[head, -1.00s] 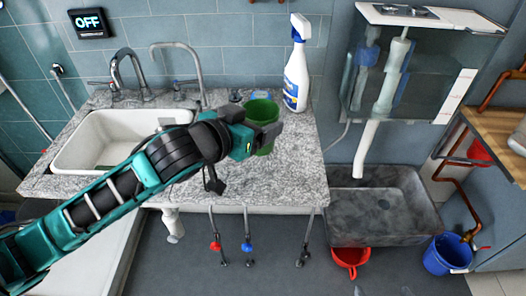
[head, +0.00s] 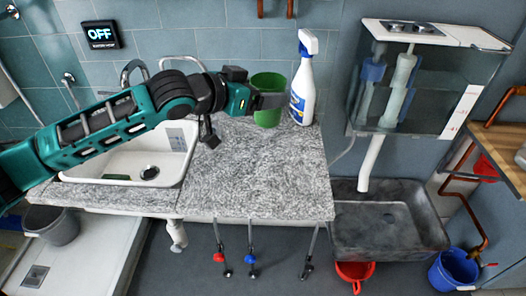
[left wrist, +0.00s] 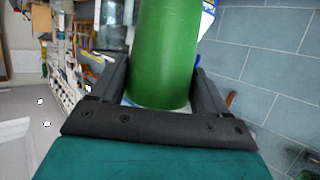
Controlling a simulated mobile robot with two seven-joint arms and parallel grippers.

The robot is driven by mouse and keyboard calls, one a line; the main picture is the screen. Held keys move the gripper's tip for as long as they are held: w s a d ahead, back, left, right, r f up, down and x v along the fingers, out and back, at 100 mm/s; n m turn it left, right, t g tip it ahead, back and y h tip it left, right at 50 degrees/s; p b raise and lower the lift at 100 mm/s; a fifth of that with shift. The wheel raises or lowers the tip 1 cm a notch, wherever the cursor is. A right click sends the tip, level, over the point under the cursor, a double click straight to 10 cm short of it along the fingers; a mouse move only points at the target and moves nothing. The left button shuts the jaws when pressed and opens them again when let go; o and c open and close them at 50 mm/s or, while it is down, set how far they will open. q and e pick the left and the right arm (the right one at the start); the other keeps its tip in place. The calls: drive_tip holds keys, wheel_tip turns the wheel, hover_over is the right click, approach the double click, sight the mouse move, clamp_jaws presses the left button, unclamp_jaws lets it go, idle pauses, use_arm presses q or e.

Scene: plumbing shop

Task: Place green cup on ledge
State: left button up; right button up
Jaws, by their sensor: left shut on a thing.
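The green cup (head: 267,84) is upright in my left gripper (head: 266,101), near the back right of the granite counter (head: 265,170). The gripper is shut on it, with a finger across its lower side. The cup looks lifted off the counter, but the exact gap is hard to tell. In the left wrist view the green cup (left wrist: 165,50) fills the space between the two fingers (left wrist: 158,92). I cannot tell which surface is the ledge. My right gripper is not in view.
A white spray bottle (head: 302,85) stands just right of the cup. A sink (head: 150,160) is at the left, partly behind my arm. A glass-fronted tank (head: 420,90) hangs at the right above a grey basin (head: 390,220). The counter's front is clear.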

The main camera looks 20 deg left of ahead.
use_arm(q)
wheel_tip(320, 180, down, 15)
drive_tip(key=shift+r+b, duration=0.2)
drive_tip(key=shift+b, duration=0.7)
drive_tip(key=shift+f, duration=0.15)
drive_tip(key=o, duration=1.1)
drive_tip(key=shift+c, duration=0.2)
drive_tip(key=v, duration=1.2)
